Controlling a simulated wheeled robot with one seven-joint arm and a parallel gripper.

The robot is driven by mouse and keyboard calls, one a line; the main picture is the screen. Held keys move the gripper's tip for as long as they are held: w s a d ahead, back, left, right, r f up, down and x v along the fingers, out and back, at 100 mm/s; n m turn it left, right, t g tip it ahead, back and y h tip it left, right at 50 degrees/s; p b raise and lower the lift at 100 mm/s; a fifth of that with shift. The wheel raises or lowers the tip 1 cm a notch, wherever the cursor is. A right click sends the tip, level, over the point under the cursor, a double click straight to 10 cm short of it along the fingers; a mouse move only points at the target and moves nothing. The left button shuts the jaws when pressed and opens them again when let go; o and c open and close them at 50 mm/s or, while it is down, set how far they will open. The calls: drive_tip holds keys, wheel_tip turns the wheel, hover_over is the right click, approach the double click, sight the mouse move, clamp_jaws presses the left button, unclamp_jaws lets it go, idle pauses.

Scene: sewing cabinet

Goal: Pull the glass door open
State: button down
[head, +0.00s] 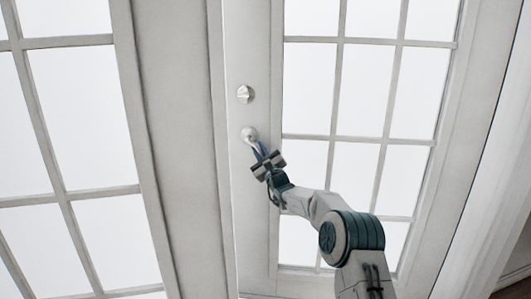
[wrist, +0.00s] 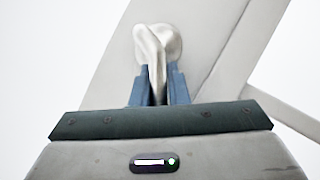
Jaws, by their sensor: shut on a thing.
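The glass door (head: 259,190) has a white frame and several panes, and it fills the right half of the head view. Its silver lever handle (head: 249,134) sits on the left stile, below a round lock (head: 245,94). My gripper (head: 262,152) is at the handle. In the wrist view the handle (wrist: 151,52) runs down between the two blue fingers of my gripper (wrist: 158,82), which are shut on it. The head view shows a narrow dark line along the door's left edge low down; I cannot tell whether the door stands ajar.
A second paned panel (head: 85,119) stands to the left, with a wide white post (head: 175,130) between it and the door. White trim (head: 497,170) runs along the door's right side. A brown patch shows at the lower right corner.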

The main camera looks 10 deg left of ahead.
drive_tip(key=shift+w, duration=0.45)
drive_tip(key=shift+d+f, duration=0.1)
drive_tip(key=c, duration=1.4)
unclamp_jaws()
drive_tip(key=shift+c, duration=0.2)
drive_tip(key=shift+s, duration=0.1)
drive_tip(key=p+v, duration=0.1)
drive_tip(key=v, duration=1.2)
drive_tip(key=shift+s, duration=0.3)
drive_tip(key=shift+d+f, duration=0.1)
drive_tip(key=shift+f, duration=0.05)
